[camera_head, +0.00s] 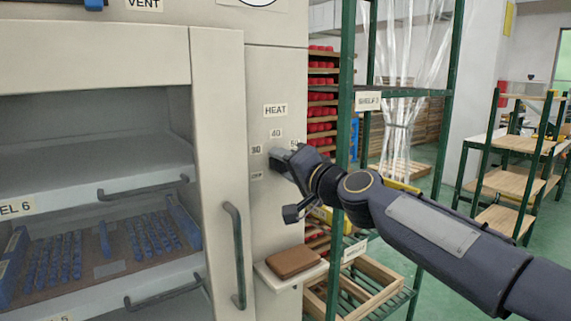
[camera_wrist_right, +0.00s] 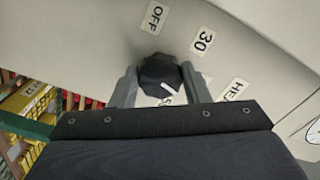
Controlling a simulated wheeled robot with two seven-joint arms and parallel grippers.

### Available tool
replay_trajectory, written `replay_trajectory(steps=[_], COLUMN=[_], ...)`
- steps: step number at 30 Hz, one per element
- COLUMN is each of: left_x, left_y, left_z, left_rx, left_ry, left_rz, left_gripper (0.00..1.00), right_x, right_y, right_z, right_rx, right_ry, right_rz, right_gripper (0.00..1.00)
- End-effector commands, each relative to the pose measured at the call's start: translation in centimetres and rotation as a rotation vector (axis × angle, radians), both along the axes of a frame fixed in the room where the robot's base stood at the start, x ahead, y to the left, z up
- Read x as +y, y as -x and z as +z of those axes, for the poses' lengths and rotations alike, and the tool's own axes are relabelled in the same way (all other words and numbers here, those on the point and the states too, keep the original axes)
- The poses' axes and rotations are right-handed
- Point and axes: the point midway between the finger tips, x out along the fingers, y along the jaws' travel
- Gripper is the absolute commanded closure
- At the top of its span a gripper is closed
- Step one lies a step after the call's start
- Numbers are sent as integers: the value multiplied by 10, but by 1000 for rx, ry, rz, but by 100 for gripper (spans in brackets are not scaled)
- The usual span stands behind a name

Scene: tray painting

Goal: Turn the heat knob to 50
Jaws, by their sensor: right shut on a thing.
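The heat knob (camera_wrist_right: 158,72) is black with a white pointer mark, on the beige cabinet front. My right gripper (camera_wrist_right: 158,88) has its two grey fingers on either side of the knob, shut on it. In the head view my right gripper (camera_head: 283,160) covers most of the knob. The white mark points toward the partly hidden 50 label (camera_wrist_right: 166,100). The OFF label (camera_wrist_right: 155,17) and the 30 label (camera_wrist_right: 203,41) are clear of the mark. The HEAT sign (camera_head: 275,110) and the 40 label (camera_head: 275,133) are above the knob. My left gripper is out of view.
A cabinet door handle (camera_head: 236,255) stands out left of the knob. A small ledge (camera_head: 275,279) with a brown block (camera_head: 293,262) is below my right gripper. A green shelf post (camera_head: 345,100) stands close on the right, behind my arm.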

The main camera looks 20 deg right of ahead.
Motion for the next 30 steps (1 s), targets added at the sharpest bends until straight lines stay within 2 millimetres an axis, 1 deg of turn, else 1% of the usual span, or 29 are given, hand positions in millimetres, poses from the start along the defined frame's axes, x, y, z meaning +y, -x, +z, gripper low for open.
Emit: replay_trajectory(steps=[12, 18, 24, 30], left_x=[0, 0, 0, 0], left_y=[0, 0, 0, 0], left_z=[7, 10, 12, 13], left_rx=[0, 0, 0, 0], left_ry=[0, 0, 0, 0], left_rz=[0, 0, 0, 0], left_gripper=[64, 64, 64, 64], right_x=[0, 1, 1, 1], right_y=[0, 0, 0, 0], right_z=[1, 1, 1, 1], right_rx=[136, 191, 233, 257], right_ry=[-368, -517, -630, -696], right_rz=[1, 0, 0, 0], right_gripper=[81, 81, 81, 81])
